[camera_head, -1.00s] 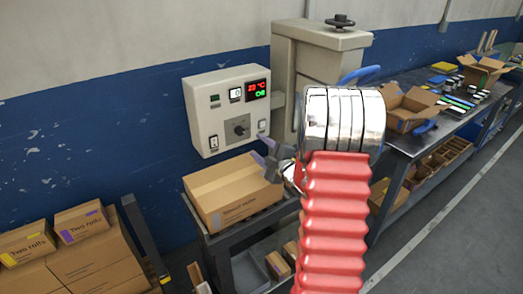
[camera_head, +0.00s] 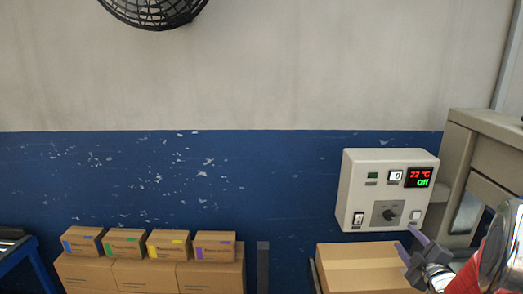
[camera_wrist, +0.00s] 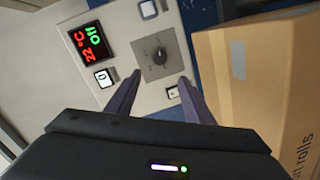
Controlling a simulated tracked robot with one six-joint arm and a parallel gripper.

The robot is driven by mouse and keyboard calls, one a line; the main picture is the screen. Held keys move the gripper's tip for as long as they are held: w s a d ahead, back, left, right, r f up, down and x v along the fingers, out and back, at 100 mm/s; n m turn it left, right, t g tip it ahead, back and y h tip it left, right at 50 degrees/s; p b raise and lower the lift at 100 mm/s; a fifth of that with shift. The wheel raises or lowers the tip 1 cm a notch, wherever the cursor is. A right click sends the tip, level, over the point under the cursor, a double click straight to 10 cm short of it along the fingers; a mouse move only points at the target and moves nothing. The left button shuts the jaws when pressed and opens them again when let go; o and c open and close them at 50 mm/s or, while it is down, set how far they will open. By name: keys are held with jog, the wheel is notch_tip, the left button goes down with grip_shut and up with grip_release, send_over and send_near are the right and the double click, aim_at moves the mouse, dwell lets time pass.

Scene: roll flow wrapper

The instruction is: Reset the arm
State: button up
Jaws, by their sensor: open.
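My gripper (camera_head: 409,242) is at the lower right of the head view, in front of the lower edge of the control box (camera_head: 352,190). Its two purple-grey fingers are apart and hold nothing. In the wrist view my gripper (camera_wrist: 160,77) points toward the control box panel, with the dark knob (camera_wrist: 159,55) showing beyond and between the fingertips. I cannot tell how far the tips are from the panel. The red and metal links of my arm show at the right edge of the head view.
A closed cardboard box (camera_head: 365,256) lies below the control box; it also shows close on the right of the wrist view (camera_wrist: 262,75). A beige machine (camera_head: 470,150) stands at the right. Several small cartons (camera_head: 168,244) sit on larger boxes at lower left. A fan (camera_head: 153,10) hangs above.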

jog(key=s+a+r+m+g+h, duration=0.1)
jog(key=s+a+r+m+g, duration=0.25)
jog(key=a, duration=0.35)
jog(key=s+a+r+m+g+h, duration=0.1)
jog(key=s+a+r+m+g, duration=0.15)
jog(key=a+r, duration=0.35)
jog(key=s+a+f+m+g+y, duration=0.1)
jog(key=s+a+m+g+y, duration=0.3)
jog(key=s+a, duration=1.6)
jog(key=s+m, duration=0.1)
jog(key=s, duration=0.3)
jog(key=shift+f+g, duration=0.3)
jog(key=shift+f, duration=0.1)
